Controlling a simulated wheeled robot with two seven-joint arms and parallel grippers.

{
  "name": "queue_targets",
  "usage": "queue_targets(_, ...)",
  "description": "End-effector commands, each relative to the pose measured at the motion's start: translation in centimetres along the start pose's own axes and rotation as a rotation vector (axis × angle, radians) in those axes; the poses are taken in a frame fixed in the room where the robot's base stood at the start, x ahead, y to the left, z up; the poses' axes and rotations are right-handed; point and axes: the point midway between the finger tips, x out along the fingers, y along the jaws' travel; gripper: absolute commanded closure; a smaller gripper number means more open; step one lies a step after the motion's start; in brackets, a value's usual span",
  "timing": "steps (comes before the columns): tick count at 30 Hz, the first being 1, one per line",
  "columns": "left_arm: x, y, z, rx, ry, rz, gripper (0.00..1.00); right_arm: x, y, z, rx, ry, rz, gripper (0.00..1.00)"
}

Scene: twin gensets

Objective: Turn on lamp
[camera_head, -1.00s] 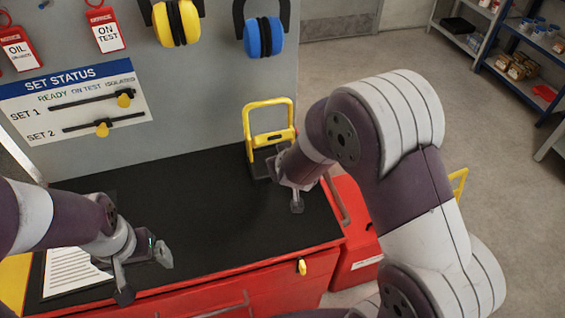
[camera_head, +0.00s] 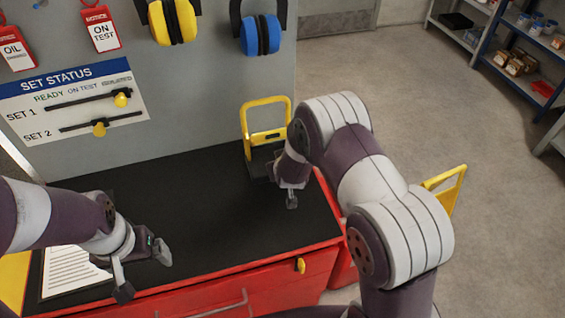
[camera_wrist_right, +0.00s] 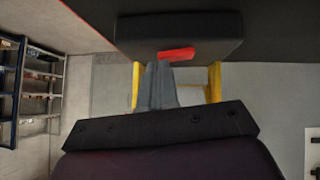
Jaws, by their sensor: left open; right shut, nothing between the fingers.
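The lamp (camera_head: 265,108) has a yellow frame and a dark body, and stands at the back right of the black bench top. In the right wrist view its dark body (camera_wrist_right: 205,30) fills the top, with a red switch-like part (camera_wrist_right: 177,54) on it and yellow frame posts on both sides. My right gripper (camera_head: 291,200) is shut and empty, beside the lamp. In the wrist view its grey fingers (camera_wrist_right: 160,85) end right at the red part; I cannot tell whether they touch. My left gripper (camera_head: 143,270) is open and empty over the bench's front left.
A paper sheet (camera_head: 68,273) lies on the bench at the left. A grey panel behind holds tags, yellow and blue ear defenders (camera_head: 262,36) and a set status board (camera_head: 75,100). The middle of the black bench top (camera_head: 190,200) is clear.

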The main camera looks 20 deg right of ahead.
Motion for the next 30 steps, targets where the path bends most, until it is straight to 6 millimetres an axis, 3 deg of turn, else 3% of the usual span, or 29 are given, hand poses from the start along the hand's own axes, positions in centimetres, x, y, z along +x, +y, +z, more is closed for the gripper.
queue_targets(9,0.1,0.0,0.0,0.0,0.0,0.0,0.07,0.1,0.0,0.1,0.0,0.0,0.0,1.0)
queue_targets(13,1.3,0.0,0.1,0.0,0.0,0.0,0.07,1.1,-0.1,1.1,0.001,-0.001,0.0,1.0)
queue_targets(30,-0.1,0.0,0.0,0.0,0.0,0.0,0.07,0.2,-1.1,0.2,0.0,0.0,-0.001,1.0)
